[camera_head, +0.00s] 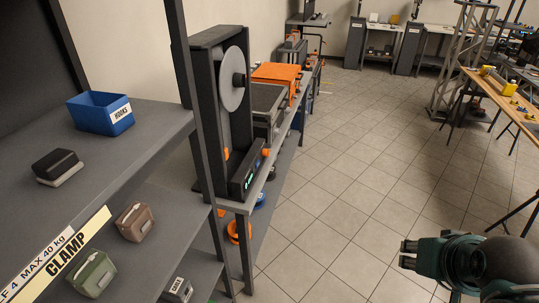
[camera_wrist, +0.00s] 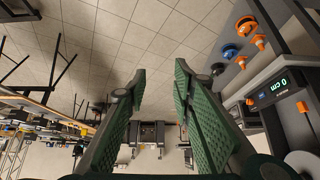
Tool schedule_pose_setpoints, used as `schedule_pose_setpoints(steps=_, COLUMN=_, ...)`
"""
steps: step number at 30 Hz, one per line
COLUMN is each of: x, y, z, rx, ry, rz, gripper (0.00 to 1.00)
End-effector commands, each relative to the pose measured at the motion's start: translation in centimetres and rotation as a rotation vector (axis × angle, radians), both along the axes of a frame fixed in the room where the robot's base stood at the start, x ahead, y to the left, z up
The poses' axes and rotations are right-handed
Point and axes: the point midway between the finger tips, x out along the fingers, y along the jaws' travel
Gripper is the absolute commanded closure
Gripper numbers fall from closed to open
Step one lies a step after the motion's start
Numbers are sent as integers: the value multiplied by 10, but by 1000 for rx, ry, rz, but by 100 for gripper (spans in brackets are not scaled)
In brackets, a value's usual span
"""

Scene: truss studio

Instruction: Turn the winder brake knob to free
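The winder (camera_head: 209,110) stands on the bench at the centre left of the head view. It is a dark upright frame with a grey disc (camera_head: 234,80) and a console with a lit display (camera_head: 249,180). Small orange knobs show near the console, one at its right end (camera_head: 266,152). I cannot tell which is the brake knob or its setting. The display (camera_wrist: 272,88) reads "0 cm" upside down at the right of the wrist view. My gripper (camera_head: 408,254) is over the floor at lower right, well apart from the winder. Its fingers (camera_wrist: 160,82) are apart and empty.
A shelf unit with a blue bin (camera_head: 101,113) and a clamp label (camera_head: 79,241) fills the left. An orange case (camera_head: 277,73) lies behind the winder. A worktable (camera_head: 497,92) stands at the right. The tiled floor (camera_head: 335,170) between is clear.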

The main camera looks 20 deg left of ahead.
Motion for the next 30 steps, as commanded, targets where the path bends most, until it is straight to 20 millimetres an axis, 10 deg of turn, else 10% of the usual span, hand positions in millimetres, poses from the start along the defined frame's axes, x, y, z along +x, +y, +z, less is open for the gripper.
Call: schedule_pose_setpoints(steps=30, x=128, y=92, z=38, rx=411, ry=110, rz=-120, gripper=63)
